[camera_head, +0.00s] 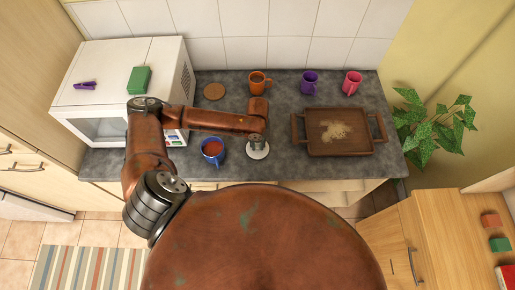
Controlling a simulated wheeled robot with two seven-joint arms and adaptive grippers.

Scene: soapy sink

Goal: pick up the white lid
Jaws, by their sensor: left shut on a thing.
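The white lid (259,154) is a small round disc near the front edge of the dark counter, right of the blue mug. My left gripper (257,143) points down over it and is shut on it. The fingers and the middle of the lid are mostly hidden under my wrist, and I cannot tell whether the lid touches the counter. My right gripper is out of view.
The blue mug (213,151) with reddish contents stands close left. A wooden tray (365,147) with crumbs lies right. Behind are a round coaster (214,91), an orange mug (257,86), a purple mug (309,85) and a pink mug (351,84). A white microwave (110,65) stands left.

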